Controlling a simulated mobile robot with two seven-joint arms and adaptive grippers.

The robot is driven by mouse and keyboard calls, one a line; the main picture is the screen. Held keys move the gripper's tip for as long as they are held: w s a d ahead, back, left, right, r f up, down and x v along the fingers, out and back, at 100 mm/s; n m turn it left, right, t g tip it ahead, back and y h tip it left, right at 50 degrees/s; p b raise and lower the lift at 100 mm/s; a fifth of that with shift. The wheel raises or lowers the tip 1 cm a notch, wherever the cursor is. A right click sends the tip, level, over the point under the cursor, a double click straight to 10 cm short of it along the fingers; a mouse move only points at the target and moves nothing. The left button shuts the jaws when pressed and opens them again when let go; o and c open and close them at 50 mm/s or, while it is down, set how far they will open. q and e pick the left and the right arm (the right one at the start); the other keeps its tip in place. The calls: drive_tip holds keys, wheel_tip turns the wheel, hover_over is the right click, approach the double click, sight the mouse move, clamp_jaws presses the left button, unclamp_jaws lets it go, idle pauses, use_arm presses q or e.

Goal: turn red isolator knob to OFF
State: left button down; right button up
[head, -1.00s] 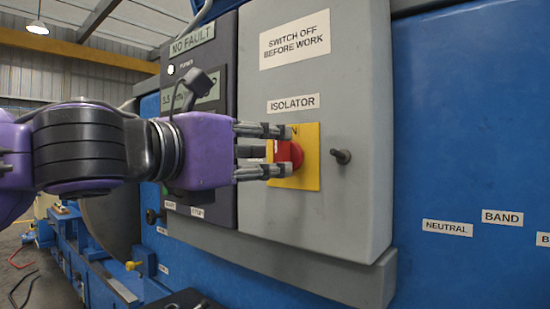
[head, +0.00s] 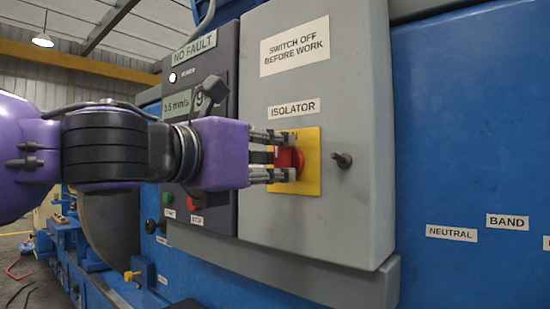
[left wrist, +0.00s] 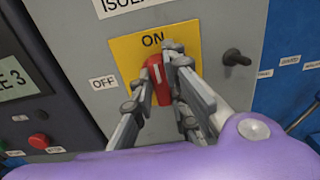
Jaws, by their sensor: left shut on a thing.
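The red isolator knob (head: 290,160) sits on a yellow plate (head: 311,172) on the grey cabinet door. It also shows in the left wrist view (left wrist: 156,76), with its white mark pointing up, slightly right, near the ON label (left wrist: 153,39). The OFF label (left wrist: 103,82) is to the left of the plate. My left gripper (head: 284,157) is shut on the knob, one finger on each side, and hides part of it. My right gripper is not in view.
A black door handle (head: 342,160) sticks out just right of the yellow plate. A dark control panel (head: 216,215) with a green button (head: 168,198) and a red button (head: 194,203) is left of the door.

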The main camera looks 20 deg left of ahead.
use_arm(q)
drive_tip(key=shift+n, duration=0.3)
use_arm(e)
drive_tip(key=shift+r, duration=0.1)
use_arm(q)
drive_tip(key=n+p, duration=0.1)
drive_tip(key=n, duration=0.1)
drive_tip(key=shift+a+n, duration=0.1)
drive_tip(key=shift+n, duration=0.2)
drive_tip(key=n+p, duration=0.1)
drive_tip(key=n, duration=0.1)
drive_tip(key=shift+n, duration=0.3)
drive_tip(key=n, duration=0.2)
drive_tip(key=shift+w+a+n, duration=0.1)
drive_tip(key=shift+n, duration=0.3)
drive_tip(key=n, duration=0.5)
drive_tip(key=shift+a+f, duration=0.1)
drive_tip(key=shift+f, duration=0.15)
drive_tip(key=n, duration=0.3)
drive_tip(key=shift+n, duration=0.6)
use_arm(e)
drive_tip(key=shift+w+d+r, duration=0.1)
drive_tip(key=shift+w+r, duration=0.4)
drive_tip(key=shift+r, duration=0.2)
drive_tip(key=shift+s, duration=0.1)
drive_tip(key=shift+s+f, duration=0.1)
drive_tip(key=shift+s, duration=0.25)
